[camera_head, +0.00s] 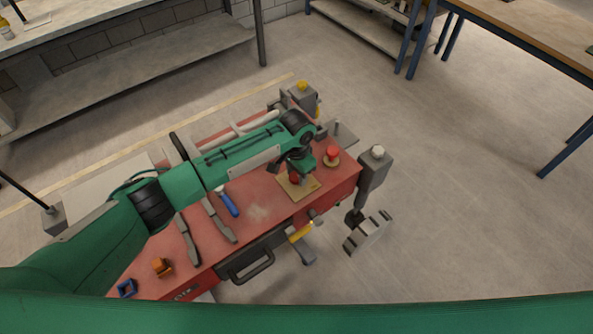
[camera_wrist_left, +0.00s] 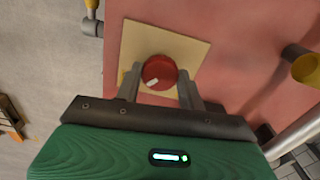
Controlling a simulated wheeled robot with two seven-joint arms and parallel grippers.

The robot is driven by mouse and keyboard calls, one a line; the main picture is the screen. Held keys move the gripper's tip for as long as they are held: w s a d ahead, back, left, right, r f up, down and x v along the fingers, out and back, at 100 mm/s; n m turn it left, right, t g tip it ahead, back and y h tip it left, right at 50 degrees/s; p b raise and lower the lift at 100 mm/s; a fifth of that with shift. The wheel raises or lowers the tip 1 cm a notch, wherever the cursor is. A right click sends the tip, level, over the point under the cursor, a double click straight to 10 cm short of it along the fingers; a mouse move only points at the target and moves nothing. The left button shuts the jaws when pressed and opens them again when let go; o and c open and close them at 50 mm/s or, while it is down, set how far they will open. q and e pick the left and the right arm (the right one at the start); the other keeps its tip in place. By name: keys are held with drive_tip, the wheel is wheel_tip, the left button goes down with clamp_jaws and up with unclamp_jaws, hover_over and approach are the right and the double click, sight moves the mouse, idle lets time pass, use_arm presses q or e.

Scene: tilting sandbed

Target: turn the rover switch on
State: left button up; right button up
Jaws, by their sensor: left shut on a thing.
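The rover switch appears to be a round red knob (camera_wrist_left: 159,73) on a square beige plate (camera_wrist_left: 188,45), fixed to the red top of the cart. A short white mark shows on the knob toward its lower left in the wrist view. My left gripper (camera_head: 296,179) points down over the beige plate (camera_head: 312,184) in the head view. In the wrist view, the two grey fingers of my left gripper (camera_wrist_left: 160,88) are closed on either side of the knob. The gripper partly hides the knob in the head view. My right gripper is not in view.
A red button (camera_head: 332,152) stands right of the plate, near a grey post (camera_head: 374,170). A blue-handled tool (camera_head: 228,203), an orange block (camera_head: 161,267) and a blue square piece (camera_head: 126,288) lie on the red cart top (camera_head: 262,187).

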sight(297, 176)
use_arm(q)
drive_tip(key=shift+m, duration=0.5)
drive_tip(key=o, duration=1)
drive_tip(key=shift+c, duration=0.2)
drive_tip(key=shift+r, duration=0.5)
wheel_tip(297, 176, up, 13)
drive_tip(key=b, duration=0.3)
drive_tip(key=shift+f, duration=0.1)
